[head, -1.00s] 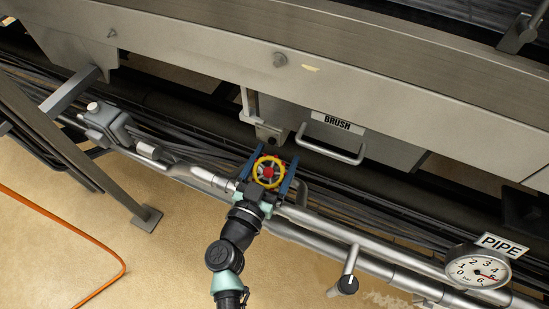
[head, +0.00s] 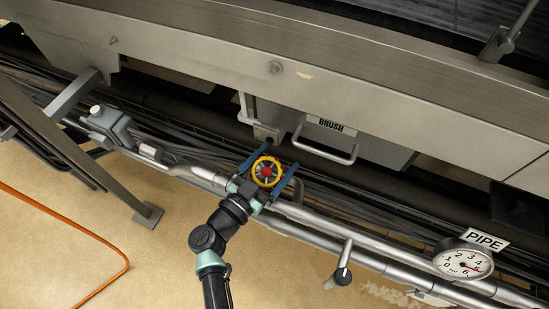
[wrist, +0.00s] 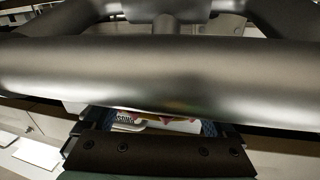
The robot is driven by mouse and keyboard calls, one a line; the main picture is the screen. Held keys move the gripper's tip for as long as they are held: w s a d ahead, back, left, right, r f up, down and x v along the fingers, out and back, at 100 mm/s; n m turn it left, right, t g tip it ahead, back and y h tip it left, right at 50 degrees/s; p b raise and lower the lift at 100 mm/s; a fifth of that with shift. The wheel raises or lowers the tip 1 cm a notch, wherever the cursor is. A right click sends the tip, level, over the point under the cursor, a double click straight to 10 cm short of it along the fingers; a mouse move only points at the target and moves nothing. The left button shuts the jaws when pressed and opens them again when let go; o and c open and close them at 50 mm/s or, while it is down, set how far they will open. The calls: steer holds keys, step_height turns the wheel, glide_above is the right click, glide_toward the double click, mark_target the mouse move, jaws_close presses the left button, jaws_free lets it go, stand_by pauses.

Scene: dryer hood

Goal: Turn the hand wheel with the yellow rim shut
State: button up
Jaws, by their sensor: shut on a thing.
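The hand wheel (head: 267,171) has a yellow rim, dark spokes and a red hub. It sits at the pipe run below the hood, near the middle of the head view. My gripper (head: 279,156) is shut on the wheel, with one blue finger on each side of the rim. In the wrist view my gripper (wrist: 155,122) shows low in the picture. A large grey tube (wrist: 160,72) crosses in front there and hides most of the wheel; only small coloured patches show between the fingers.
A BRUSH label (head: 331,125) and a bar handle (head: 325,151) are just right of the wheel. A round PIPE gauge (head: 463,263) and a lever handle (head: 342,277) are at lower right. A grey box (head: 109,124) stands left. An orange hose (head: 110,276) lies on the open floor.

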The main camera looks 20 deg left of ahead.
steer(key=o, duration=1)
steer(key=shift+o, duration=0.2)
steer(key=p+v, duration=0.2)
steer(key=v, duration=1.1)
steer(key=shift+p, duration=0.3)
steer(key=shift+f, duration=0.1)
